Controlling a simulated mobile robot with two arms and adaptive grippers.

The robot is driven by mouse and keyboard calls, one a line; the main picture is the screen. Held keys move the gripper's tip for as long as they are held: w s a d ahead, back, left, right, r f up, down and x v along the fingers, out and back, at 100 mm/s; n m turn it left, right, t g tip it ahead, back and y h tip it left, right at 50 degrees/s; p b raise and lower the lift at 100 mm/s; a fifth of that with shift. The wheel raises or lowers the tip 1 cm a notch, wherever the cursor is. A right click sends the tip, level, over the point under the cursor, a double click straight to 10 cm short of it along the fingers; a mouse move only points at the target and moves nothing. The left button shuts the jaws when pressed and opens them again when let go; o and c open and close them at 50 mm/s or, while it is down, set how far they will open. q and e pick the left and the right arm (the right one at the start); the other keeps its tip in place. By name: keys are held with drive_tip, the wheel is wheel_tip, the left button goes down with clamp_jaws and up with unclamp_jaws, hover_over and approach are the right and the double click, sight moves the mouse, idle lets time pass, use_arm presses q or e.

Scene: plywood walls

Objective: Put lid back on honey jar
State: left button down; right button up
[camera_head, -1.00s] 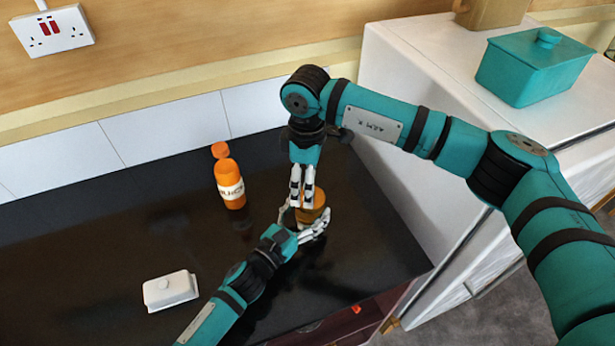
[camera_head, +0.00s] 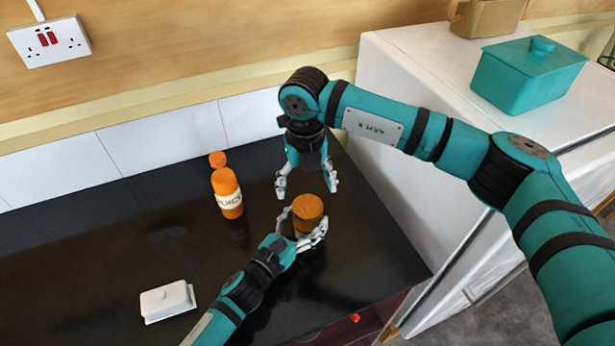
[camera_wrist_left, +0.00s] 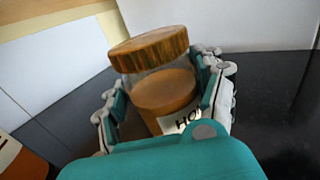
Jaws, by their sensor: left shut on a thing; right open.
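The honey jar (camera_wrist_left: 168,92) is clear glass with amber honey and a white label, and it shows large in the left wrist view. A wooden-looking lid (camera_wrist_left: 150,47) sits on top of its mouth; in the head view the lid (camera_head: 307,207) hides most of the jar. In the wrist view the lid looks slightly tilted with the jar; I cannot tell if it is tightened. My left gripper (camera_head: 303,233) is shut on the jar, one finger at each side. My right gripper (camera_head: 306,184) is open and empty, just above and behind the lid.
An orange juice bottle (camera_head: 228,191) stands left of the jar on the black counter (camera_head: 110,235). A white butter dish (camera_head: 167,301) lies at front left. The white cabinet (camera_head: 420,90) on the right carries a teal box (camera_head: 527,75). The counter's middle is clear.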

sight(307, 206)
drive_tip(key=n, duration=0.6)
drive_tip(key=shift+r+n, duration=0.25)
drive_tip(key=shift+n, duration=0.15)
drive_tip(key=n, duration=0.6)
drive_tip(key=shift+d+r+n, duration=0.1)
drive_tip(key=shift+r+n, duration=0.1)
drive_tip(key=shift+n, duration=0.1)
drive_tip(key=n, duration=0.6)
drive_tip(key=shift+r, duration=0.15)
drive_tip(key=n, duration=0.4)
drive_tip(key=shift+d+r, duration=0.1)
drive_tip(key=shift+r, duration=0.05)
drive_tip(key=n, duration=0.4)
drive_tip(key=shift+r+n, duration=0.1)
drive_tip(key=shift+n, duration=0.3)
drive_tip(key=shift+f, duration=4)
drive_tip(key=shift+c, duration=0.3)
